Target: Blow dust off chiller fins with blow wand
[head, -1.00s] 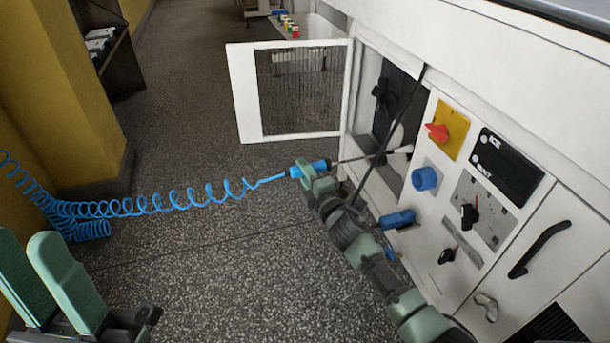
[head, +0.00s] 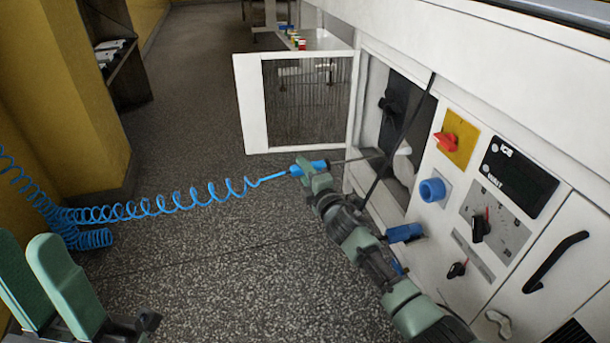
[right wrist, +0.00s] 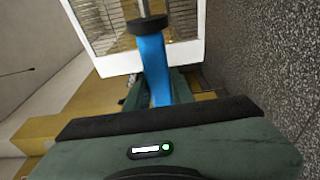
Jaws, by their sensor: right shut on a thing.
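My right gripper (head: 310,170) is shut on the blue blow wand (head: 318,165). The wand's thin metal tube points right, into the open bay of the white chiller (head: 462,60). Its blue handle also shows in the right wrist view (right wrist: 153,65), standing up from the gripper. Dark and pale parts (head: 395,105) show inside the bay; fins and dust cannot be made out there. The white-framed mesh door (head: 250,105) stands swung open to the left. My left gripper (head: 45,285) is at the lower left, its two green fingers apart and nothing visible between them.
A blue coiled hose (head: 150,208) runs from the left wall to the wand. The chiller front carries a red switch (head: 448,142), a blue round socket (head: 432,190), knobs and a black handle (head: 545,260). The speckled floor (head: 210,270) is clear in the middle.

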